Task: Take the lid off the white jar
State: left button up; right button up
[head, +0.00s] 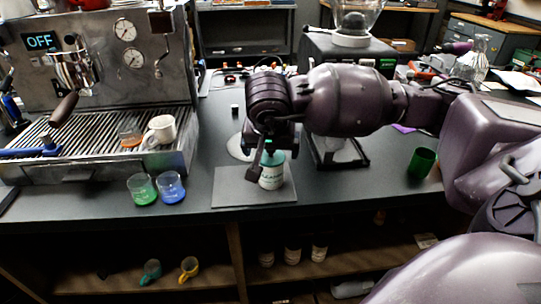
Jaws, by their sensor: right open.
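The white jar (271,180) with green lettering stands upright on a dark grey mat (228,190) at the counter's front, near the middle. Its green lid (271,158) is on top and partly hidden by my right gripper. My right gripper (267,165) points down right at the jar top, with one dark finger left of the lid. The jaws are open; the other finger is mostly hidden, and I cannot tell whether either finger touches the lid. My left gripper is not in view.
An espresso machine (95,60) fills the left, with a white cup (160,131) on its tray. Green (142,189) and blue (171,187) glasses stand near the front edge. A green cup (422,162) stands right. A grinder (350,45) is behind my arm.

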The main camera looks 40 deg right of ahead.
jog(key=c, duration=1)
jog(key=shift+o, duration=0.2)
